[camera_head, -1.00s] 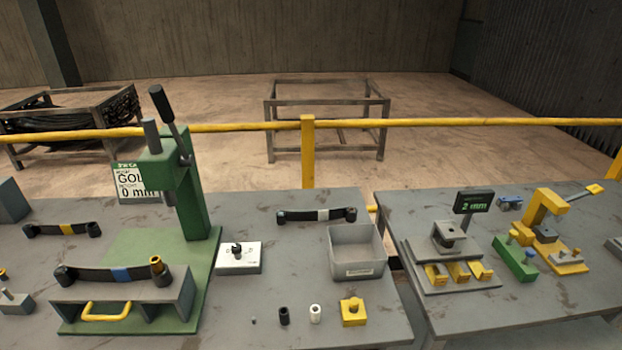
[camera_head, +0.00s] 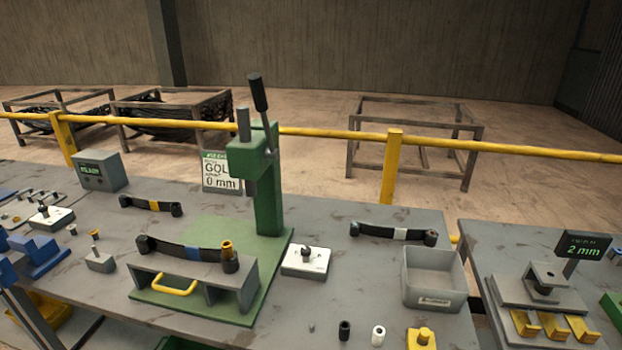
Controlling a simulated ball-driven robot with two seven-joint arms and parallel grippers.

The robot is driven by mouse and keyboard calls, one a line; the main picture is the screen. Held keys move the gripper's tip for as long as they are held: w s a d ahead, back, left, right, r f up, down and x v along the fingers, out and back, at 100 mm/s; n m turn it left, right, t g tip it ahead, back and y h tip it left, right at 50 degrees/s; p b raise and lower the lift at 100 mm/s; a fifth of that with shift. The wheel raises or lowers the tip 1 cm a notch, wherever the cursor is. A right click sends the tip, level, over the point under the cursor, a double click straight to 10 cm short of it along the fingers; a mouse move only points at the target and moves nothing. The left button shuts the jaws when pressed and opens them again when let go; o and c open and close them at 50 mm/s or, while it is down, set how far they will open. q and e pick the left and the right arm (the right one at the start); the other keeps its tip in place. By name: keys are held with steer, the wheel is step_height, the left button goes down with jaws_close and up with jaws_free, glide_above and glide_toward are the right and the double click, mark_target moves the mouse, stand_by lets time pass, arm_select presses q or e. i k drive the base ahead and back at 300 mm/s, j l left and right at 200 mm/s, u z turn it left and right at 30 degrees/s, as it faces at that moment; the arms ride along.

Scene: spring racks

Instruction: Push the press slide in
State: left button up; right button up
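The press slide (camera_head: 222,289) is a grey block with a yellow handle (camera_head: 173,286) on its front. It sits on the green base of the press (camera_head: 267,180), toward the front edge. A dark leaf spring with a blue band (camera_head: 193,254) lies across the top of the slide. A brass-coloured bush (camera_head: 227,249) stands at the spring's right end. The press ram (camera_head: 250,187) hangs above and behind the slide, and its black lever (camera_head: 258,92) points up. Neither of my grippers is in view.
A white block with a dark knob (camera_head: 304,261) and a grey bin (camera_head: 434,278) stand right of the press. Another spring (camera_head: 393,233) lies behind them. Small bushes and a yellow block (camera_head: 421,341) stand near the front. A display box (camera_head: 101,170) stands at the back left.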

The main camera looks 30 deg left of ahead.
mark_target(246, 281)
steer(key=u, duration=1.7)
